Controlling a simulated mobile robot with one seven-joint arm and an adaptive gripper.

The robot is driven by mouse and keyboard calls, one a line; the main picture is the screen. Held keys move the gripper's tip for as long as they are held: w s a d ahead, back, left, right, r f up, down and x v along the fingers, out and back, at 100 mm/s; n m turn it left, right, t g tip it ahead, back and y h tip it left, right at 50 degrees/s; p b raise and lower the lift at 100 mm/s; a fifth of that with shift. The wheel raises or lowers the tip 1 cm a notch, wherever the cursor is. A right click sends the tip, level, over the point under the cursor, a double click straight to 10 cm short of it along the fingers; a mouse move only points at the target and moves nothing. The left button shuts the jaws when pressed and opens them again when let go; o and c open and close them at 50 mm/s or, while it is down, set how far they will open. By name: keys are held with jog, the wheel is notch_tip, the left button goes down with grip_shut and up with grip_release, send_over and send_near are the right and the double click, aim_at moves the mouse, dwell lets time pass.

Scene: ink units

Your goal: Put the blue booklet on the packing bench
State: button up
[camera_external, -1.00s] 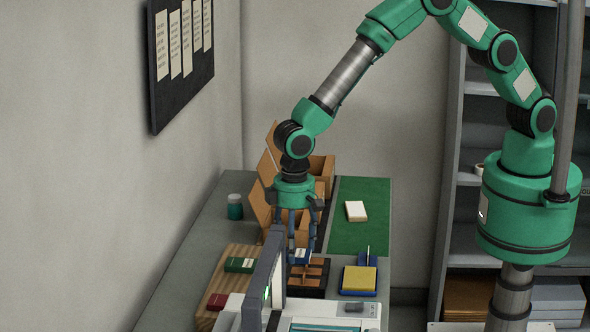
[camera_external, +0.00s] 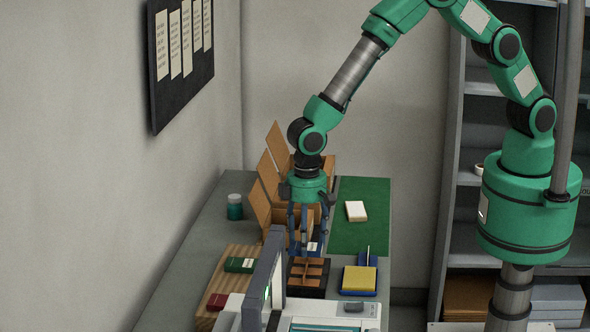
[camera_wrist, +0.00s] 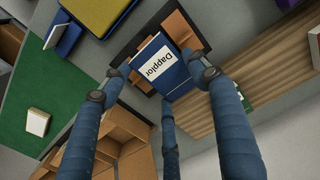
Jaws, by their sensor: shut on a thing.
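The blue booklet (camera_wrist: 182,82) has a white label reading "Dapplor". In the external view it shows as a small blue and white piece (camera_external: 314,247), partly covered by fingers. My gripper (camera_external: 308,242) is shut on it. In the wrist view the fingers of my gripper (camera_wrist: 160,84) surround the booklet, which is over the dark divided tray (camera_wrist: 138,80). The tray (camera_external: 308,289) has orange-brown compartments; in the external view the booklet is just behind and above it. I cannot tell which surface is the packing bench; a green mat (camera_external: 350,238) lies on the grey table (camera_external: 206,236).
Open cardboard boxes (camera_external: 262,207) stand behind and left of my gripper. A white pad (camera_external: 356,211) lies on the mat. A yellow pad (camera_external: 359,279) sits on a blue holder. A wooden board (camera_external: 238,287) carries green and red booklets. A jar (camera_external: 235,207) stands back left.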

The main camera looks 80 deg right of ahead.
jog(key=s+d+f, duration=0.2)
jog(key=s+d, duration=1.2)
jog(key=s+d+f, duration=0.2)
jog(key=s+d, duration=1.2)
jog(key=shift+s+f, duration=0.35)
jog(key=shift+s, duration=0.05)
jog(key=shift+w, duration=0.15)
jog(key=p, duration=0.1)
send_over(354, 235)
jog(key=shift+a+f, duration=0.1)
jog(key=shift+f, duration=0.65)
jog(key=shift+f, duration=0.1)
jog(key=shift+f, duration=1.65)
jog(key=shift+f, duration=0.1)
